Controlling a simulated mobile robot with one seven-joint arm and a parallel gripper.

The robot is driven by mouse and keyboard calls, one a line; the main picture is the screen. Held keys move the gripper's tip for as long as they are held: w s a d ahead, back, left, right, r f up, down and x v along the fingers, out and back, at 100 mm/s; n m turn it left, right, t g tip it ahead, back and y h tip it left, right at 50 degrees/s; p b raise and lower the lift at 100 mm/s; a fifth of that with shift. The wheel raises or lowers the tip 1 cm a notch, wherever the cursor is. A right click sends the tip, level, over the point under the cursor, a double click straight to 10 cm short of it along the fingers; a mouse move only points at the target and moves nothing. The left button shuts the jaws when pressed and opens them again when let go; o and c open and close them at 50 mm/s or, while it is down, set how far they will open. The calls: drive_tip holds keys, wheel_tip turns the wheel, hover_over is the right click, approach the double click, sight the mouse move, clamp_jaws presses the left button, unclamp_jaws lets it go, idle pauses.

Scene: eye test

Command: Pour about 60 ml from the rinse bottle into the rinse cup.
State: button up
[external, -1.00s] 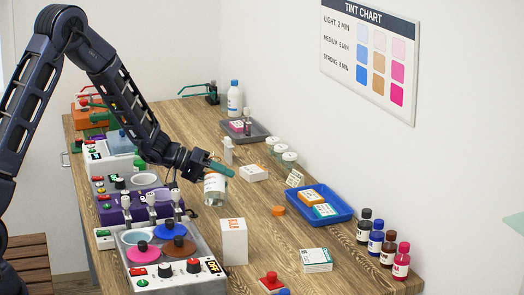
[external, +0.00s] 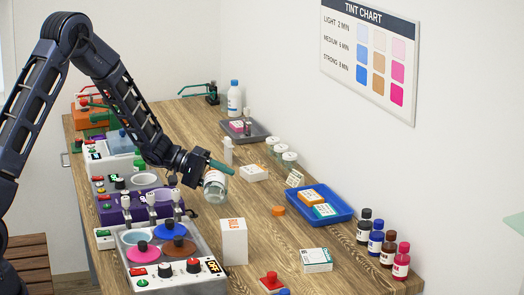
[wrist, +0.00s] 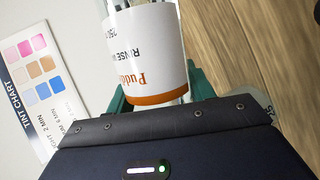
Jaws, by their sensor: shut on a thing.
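The rinse bottle (external: 215,181) is held above the table, near its middle. It is clear with a white label and looks tilted. In the wrist view its label (wrist: 145,50) reads "RINSE W" upside down, with a brown band. My gripper (external: 217,168) is shut on the bottle, with one green finger in front of it; both green fingers flank it in the wrist view. I cannot tell which vessel is the rinse cup. A pale round bowl (external: 143,179) stands left of the bottle, behind a purple unit (external: 125,213). No liquid stream shows.
A grey unit with coloured lids (external: 158,268) stands at the front left. A white box (external: 234,242) is in front of the bottle. A blue tray (external: 340,216), small dark bottles (external: 376,242) and jars (external: 289,158) are to the right.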

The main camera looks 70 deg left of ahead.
drive_tip(key=shift+f+n+h, duration=0.2)
drive_tip(key=shift+n+h, duration=0.2)
drive_tip(key=shift+n, duration=0.1)
idle(0.4)
drive_tip(key=shift+r, duration=0.1)
drive_tip(key=shift+s+d, duration=0.15)
drive_tip(key=shift+d, duration=0.05)
idle(0.5)
drive_tip(key=shift+r+n+h+p, duration=0.3)
drive_tip(key=shift+n+h+p, duration=0.1)
drive_tip(key=shift+n, duration=0.1)
idle(1.5)
drive_tip(key=shift+d+f+m+y, duration=0.15)
drive_tip(key=shift+f+m+y, duration=0.2)
drive_tip(key=shift+m+y, duration=0.05)
drive_tip(key=shift+s+r+m+y, duration=0.1)
drive_tip(key=shift+r+m+y, duration=0.25)
drive_tip(key=shift+m, duration=0.35)
drive_tip(key=shift+f, duration=0.35)
drive_tip(key=shift+s+d+f+m+y, duration=0.1)
drive_tip(key=shift+d+f+m+y, duration=0.25)
drive_tip(key=shift+m+y, duration=0.3)
